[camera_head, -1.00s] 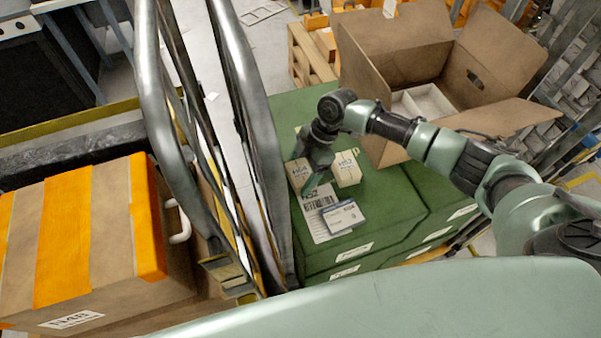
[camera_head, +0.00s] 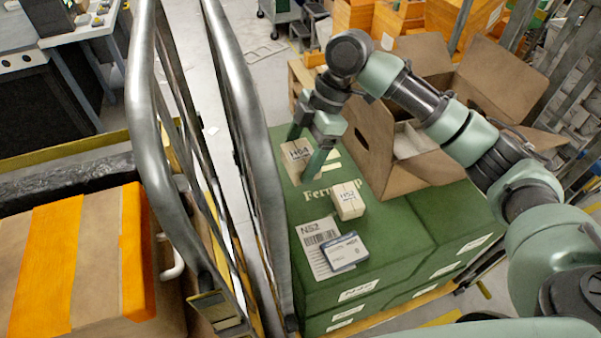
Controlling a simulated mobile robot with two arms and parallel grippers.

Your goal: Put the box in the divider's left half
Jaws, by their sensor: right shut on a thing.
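My right gripper (camera_head: 308,155) is shut on a small tan box marked H64 (camera_head: 294,161), with one finger on each side of it. The box seems held above the far part of the green case top. The divider (camera_head: 409,142) is a pale insert inside the open cardboard carton (camera_head: 388,172) right of the gripper. Only part of it shows; the carton wall and my right arm hide the rest, so I cannot tell its halves apart. My left gripper is not in view.
A second small box marked H52 (camera_head: 348,200) stands on the green case (camera_head: 385,245). A white-and-blue packet (camera_head: 345,251) lies there by a paper label (camera_head: 312,235). Metal rails (camera_head: 245,130) rise left of the case. The carton's flaps stand open.

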